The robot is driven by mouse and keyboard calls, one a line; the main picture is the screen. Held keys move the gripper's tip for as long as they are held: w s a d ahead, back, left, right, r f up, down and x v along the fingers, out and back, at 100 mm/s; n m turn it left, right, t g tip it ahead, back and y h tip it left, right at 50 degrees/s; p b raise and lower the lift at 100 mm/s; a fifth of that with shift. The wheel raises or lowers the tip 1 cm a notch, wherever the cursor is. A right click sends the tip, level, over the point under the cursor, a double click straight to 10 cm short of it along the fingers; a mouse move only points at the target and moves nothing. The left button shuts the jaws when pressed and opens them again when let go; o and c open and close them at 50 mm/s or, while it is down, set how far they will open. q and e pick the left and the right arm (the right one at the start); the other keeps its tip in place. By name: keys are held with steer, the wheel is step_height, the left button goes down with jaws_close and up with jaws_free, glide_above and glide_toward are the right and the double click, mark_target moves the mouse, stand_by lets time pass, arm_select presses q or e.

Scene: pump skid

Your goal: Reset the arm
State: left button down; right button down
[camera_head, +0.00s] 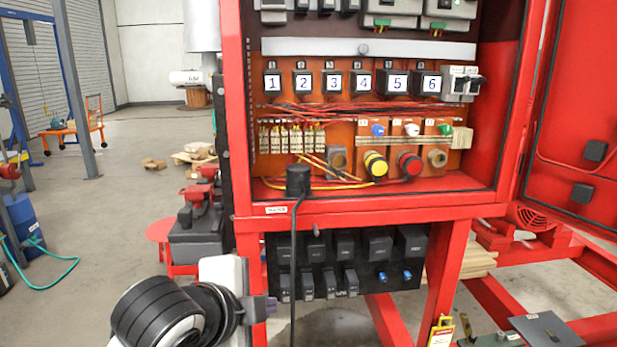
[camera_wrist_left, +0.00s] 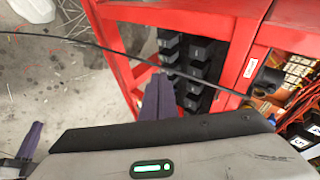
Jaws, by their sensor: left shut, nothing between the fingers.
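My left gripper (camera_head: 262,308) is at the lower left of the head view. Its purple fingers point right, just in front of the red cabinet's left leg. They are shut and empty. In the left wrist view the purple fingers (camera_wrist_left: 158,97) stand together in front of the lower black modules. Another purple finger-like part (camera_wrist_left: 32,140) shows at the lower left of the wrist view; it may be my right gripper, but its state cannot be told. My right gripper is not in the head view.
The open red cabinet (camera_head: 350,208) holds numbered relays (camera_head: 350,84), wiring and buttons. A black cable (camera_head: 293,260) hangs from a dark plug (camera_head: 298,180) close by the left gripper. The cabinet door (camera_head: 575,120) stands open at right. Floor (camera_head: 110,200) at left is mostly clear.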

arm_select(q)
steer(key=s+a+f+n+g+y, duration=0.1)
steer(key=s+a+f+n+g, duration=0.1)
steer(key=s+a+f+n, duration=0.5)
steer(key=s+a+f+n+g+y, duration=0.1)
steer(key=s+a+f+n+g, duration=0.2)
steer(key=s+f, duration=0.75)
steer(key=s+a+f+n+g+y, duration=0.1)
steer(key=s+a+f+n, duration=0.45)
steer(key=s+f, duration=0.35)
steer(key=w+d+f+t+h, duration=0.1)
steer(key=d+f+t, duration=0.1)
steer(key=f, duration=0.3)
steer(key=w+d+f+t+h, duration=0.1)
steer(key=w+d+f+t, duration=0.1)
steer(key=f, duration=0.4)
steer(key=shift+w+d+n+t, duration=0.35)
steer(key=shift+d+t, duration=0.15)
steer(key=shift+d, duration=0.45)
steer(key=shift+r, duration=0.1)
